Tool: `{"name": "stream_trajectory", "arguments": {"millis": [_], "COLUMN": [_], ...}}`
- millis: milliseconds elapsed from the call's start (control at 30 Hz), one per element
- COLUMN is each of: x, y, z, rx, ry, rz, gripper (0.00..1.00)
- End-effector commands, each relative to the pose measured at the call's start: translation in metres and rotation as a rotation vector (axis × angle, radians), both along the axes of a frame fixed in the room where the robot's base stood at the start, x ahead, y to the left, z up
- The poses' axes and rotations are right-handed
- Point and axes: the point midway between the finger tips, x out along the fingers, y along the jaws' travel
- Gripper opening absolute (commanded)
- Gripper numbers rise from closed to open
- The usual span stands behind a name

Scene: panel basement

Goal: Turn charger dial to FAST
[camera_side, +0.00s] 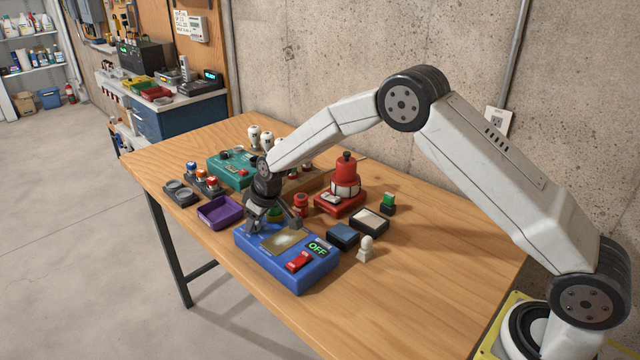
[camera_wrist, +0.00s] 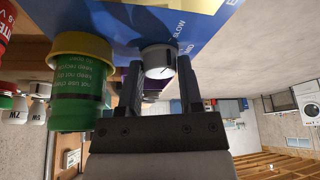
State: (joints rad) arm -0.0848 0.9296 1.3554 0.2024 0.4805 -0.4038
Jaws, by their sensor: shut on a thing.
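The blue charger (camera_side: 315,272) sits near the front edge of the wooden table. It has a pale gauge window, a red switch (camera_side: 299,261) and a small display reading OFF (camera_side: 318,248). My gripper (camera_side: 270,222) is over its left end and hides the dial in the side view. In the wrist view, the round silver-white dial (camera_wrist: 157,59) sits between the two fingers of my gripper (camera_wrist: 160,72), which is shut on it. Lettering that seems to read SLOW is printed on the blue face close by. I cannot tell which setting the dial points to.
A green container with a yellow band (camera_wrist: 80,85) stands close beside my gripper. A purple tray (camera_side: 219,212) lies left of the charger. A red device (camera_side: 341,201), a blue-topped block (camera_side: 342,236) and a pale knobbed piece (camera_side: 366,249) stand behind and right. The table's right part is clear.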

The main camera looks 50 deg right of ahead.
Motion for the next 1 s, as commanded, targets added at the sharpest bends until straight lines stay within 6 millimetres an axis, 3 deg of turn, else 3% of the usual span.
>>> {"name": "stream_trajectory", "arguments": {"millis": [467,1000], "x": [-0.0005,-0.0009], "y": [0.0008,0.0033], "z": [0.0,-0.0003], "rx": [-0.002,-0.003], "ry": [0.002,0.003], "rz": [-0.09,-0.365], "gripper": [0.0,0.0]}}
